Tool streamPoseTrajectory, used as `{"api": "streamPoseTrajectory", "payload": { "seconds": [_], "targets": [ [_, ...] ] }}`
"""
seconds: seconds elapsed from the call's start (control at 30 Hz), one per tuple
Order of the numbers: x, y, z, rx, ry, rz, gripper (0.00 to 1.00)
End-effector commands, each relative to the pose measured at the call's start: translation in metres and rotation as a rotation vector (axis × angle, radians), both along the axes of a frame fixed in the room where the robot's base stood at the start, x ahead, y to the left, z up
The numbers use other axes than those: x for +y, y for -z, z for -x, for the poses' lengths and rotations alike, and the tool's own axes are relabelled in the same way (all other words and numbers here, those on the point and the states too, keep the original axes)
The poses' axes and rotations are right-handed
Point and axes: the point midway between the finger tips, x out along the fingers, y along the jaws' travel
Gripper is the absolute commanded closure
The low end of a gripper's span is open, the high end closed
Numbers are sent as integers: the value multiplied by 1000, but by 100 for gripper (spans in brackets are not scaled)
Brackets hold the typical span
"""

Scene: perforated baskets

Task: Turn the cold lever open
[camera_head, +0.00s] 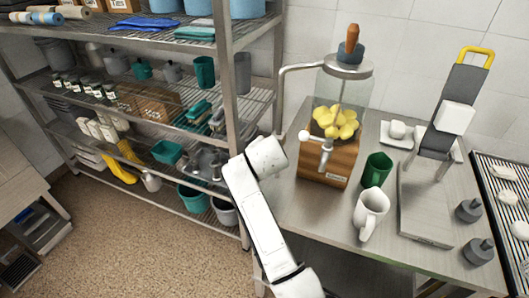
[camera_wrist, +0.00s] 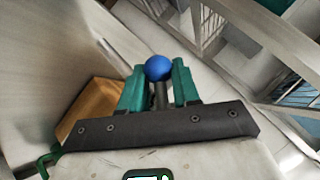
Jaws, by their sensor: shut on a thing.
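The cold lever shows in the wrist view as a blue ball knob (camera_wrist: 158,67) on a short dark stem. My gripper (camera_wrist: 158,80) has its two green fingers on either side of the stem, just below the ball, and is shut on it. In the head view my white arm reaches up beside the shelf's right post; my fingers and the blue knob cannot be made out there. How far the lever is turned cannot be told.
A green cup (camera_head: 376,170) and a white mug (camera_head: 370,212) are close by. A loaded wire shelf (camera_head: 228,95) is on the left.

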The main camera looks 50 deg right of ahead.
Motion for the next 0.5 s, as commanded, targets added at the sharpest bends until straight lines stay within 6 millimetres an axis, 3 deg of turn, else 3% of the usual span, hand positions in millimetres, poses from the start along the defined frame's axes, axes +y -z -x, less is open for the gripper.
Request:
{"api": "streamPoseTrajectory", "payload": {
  "seconds": [0.2,0.23,0.5],
  "targets": [
    [0,0,-1,-2,-2,0,100],
    [0,0,-1,-2,-2,0,67],
    [0,0,0,-2,-1,-1,45]
  ]
}}
